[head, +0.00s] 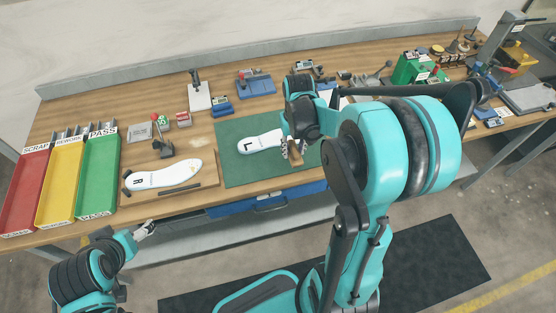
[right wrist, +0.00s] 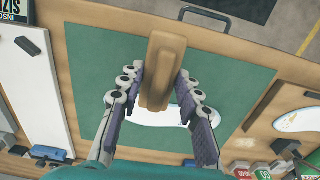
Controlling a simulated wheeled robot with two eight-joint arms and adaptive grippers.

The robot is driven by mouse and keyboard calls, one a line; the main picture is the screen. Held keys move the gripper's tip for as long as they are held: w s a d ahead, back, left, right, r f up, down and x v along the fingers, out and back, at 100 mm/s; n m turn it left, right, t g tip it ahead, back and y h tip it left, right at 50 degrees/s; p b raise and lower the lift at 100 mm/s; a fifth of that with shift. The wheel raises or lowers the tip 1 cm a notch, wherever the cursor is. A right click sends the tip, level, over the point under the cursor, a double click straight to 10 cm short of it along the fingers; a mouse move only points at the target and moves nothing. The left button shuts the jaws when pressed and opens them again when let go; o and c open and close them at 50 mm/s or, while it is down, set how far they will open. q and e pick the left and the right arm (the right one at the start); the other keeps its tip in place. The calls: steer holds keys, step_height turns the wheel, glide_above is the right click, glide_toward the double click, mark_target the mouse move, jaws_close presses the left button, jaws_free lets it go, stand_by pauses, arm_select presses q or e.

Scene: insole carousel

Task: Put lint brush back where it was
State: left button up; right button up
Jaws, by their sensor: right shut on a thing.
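The lint brush, with a brown wooden body (right wrist: 160,65), stands between the fingers of my right gripper (right wrist: 157,82) in the right wrist view. The gripper is shut on it. In the head view the brush (head: 296,161) shows as a small brown piece below my right gripper (head: 290,150), over the right part of the green mat (head: 235,172). A white insole marked L (head: 258,142) lies on the mat just left of the brush. I cannot tell whether the brush touches the mat. My left gripper (head: 147,229) is empty in front of the table edge; its finger opening is unclear.
A second white insole marked R (head: 170,176) lies on a wooden board to the left. Red (head: 20,195), yellow (head: 60,185) and green (head: 99,180) bins stand at the far left. Small tools and stands line the back. My right arm hides part of the table's right side.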

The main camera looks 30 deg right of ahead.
mark_target(281, 165)
steer(key=w+a+f+b, duration=0.1)
steer(key=w+a+f, duration=0.1)
steer(key=a, duration=0.1)
steer(key=shift+w+f, duration=0.3)
steer(key=shift+w, duration=0.05)
step_height(281, 165, down, 4)
steer(key=shift+b, duration=0.75)
steer(key=shift+r, duration=0.1)
steer(key=shift+f, duration=0.2)
steer(key=o, duration=1.1)
steer(key=shift+r, duration=0.15)
